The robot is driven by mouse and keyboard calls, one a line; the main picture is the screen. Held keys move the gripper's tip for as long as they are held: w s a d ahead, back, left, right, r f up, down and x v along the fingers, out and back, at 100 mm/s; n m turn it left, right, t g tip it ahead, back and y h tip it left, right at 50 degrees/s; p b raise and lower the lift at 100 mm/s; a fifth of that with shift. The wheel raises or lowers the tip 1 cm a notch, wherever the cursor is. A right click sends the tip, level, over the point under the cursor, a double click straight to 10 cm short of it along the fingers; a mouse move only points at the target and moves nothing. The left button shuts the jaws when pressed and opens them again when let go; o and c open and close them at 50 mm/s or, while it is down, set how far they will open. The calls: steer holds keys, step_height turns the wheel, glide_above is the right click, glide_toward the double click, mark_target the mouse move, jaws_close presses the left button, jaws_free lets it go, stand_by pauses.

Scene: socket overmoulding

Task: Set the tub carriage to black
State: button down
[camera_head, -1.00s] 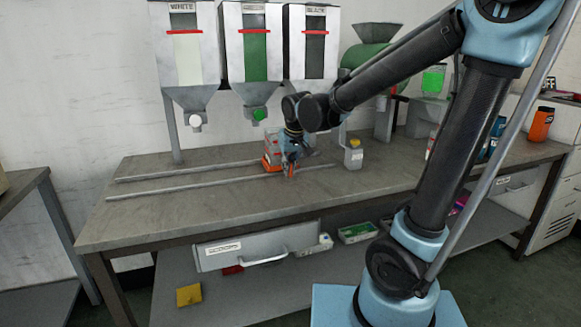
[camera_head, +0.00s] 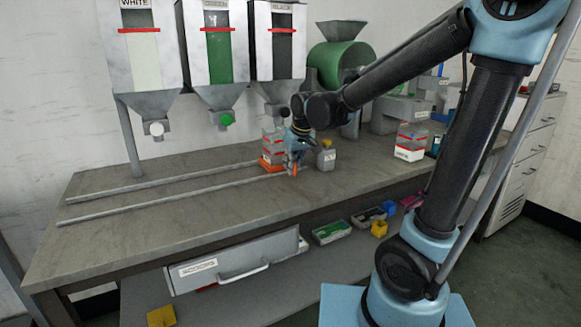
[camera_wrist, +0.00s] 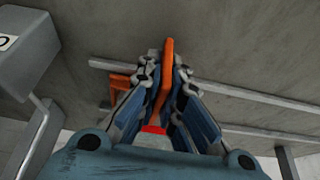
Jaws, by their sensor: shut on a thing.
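The orange tub carriage (camera_head: 265,164) sits on the rails near their right end. A clear tub with red bands (camera_head: 270,142) stands on it. The carriage is below the black hopper (camera_head: 276,45), whose spout (camera_head: 278,110) is partly hidden by my arm. My gripper (camera_head: 292,168) is at the carriage's right front side, shut on its upright orange handle. In the wrist view the orange handle (camera_wrist: 163,80) stands between the two fingers, and part of the orange carriage (camera_wrist: 121,82) shows behind the left finger.
The white hopper (camera_head: 140,50) and green hopper (camera_head: 217,45) are to the left. The rails (camera_head: 160,200) are clear to the left. A scoops drawer (camera_head: 235,262) hangs below the bench.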

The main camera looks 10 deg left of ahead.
steer(key=shift+w+d, duration=0.2)
steer(key=c, duration=1.8)
jaws_free()
steer(key=shift+o, duration=0.2)
steer(key=shift+s+r, duration=0.1)
steer(key=shift+r, duration=0.05)
steer(key=shift+s+r, duration=0.1)
steer(key=shift+r, duration=0.15)
steer(key=v, duration=1.1)
steer(key=shift+d, duration=0.15)
